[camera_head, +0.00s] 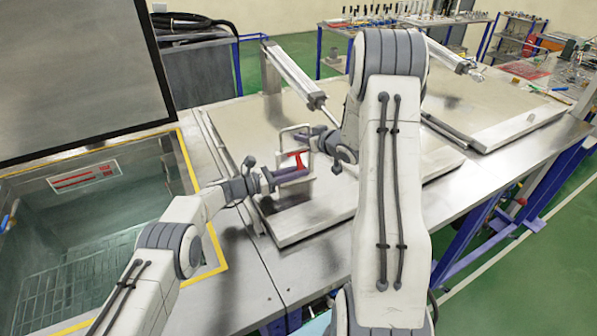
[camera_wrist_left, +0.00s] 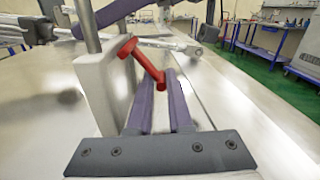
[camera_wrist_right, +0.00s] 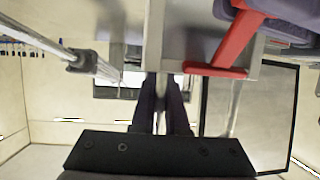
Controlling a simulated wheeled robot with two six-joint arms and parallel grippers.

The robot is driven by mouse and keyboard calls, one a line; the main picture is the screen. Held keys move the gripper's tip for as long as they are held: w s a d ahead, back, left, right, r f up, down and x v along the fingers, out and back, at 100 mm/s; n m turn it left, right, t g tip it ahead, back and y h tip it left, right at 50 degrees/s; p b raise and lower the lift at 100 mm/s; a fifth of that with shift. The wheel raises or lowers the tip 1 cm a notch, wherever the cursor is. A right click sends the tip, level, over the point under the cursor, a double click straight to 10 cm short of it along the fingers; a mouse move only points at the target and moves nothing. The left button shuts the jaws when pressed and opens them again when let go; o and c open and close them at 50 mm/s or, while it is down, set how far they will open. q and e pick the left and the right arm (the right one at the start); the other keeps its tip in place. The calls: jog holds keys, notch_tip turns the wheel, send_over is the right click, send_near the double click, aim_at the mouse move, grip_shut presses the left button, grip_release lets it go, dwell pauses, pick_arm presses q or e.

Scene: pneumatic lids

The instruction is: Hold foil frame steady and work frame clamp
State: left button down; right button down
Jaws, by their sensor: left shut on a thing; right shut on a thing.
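The foil frame (camera_head: 282,141) appears as a grey metal loop rising from a pale block on the steel lid; the block (camera_wrist_left: 98,95) and posts fill the left of the left wrist view. The red frame clamp (camera_head: 298,160) is a lever on it, also in the left wrist view (camera_wrist_left: 151,66). My left gripper (camera_head: 303,172) is shut with the clamp's red end between its purple fingertips (camera_wrist_left: 160,80). My right gripper (camera_head: 322,138) is shut at the frame's upper part; its fingers meet a grey upright (camera_wrist_right: 155,40) in the right wrist view. The exact contact is partly hidden.
A sunken tank with a yellow edge (camera_head: 190,165) lies at left under a raised dark panel (camera_head: 75,75). A strut (camera_head: 295,75) slopes down behind the frame. A second steel lid (camera_head: 510,110) lies at right. My right arm hides the middle.

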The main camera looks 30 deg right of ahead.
pick_arm(q)
jog(key=shift+w+m, duration=0.25)
jog(key=shift+m, duration=0.65)
jog(key=shift+f, duration=0.1)
jog(key=c, duration=0.8)
grip_release()
jog(key=shift+c, duration=0.2)
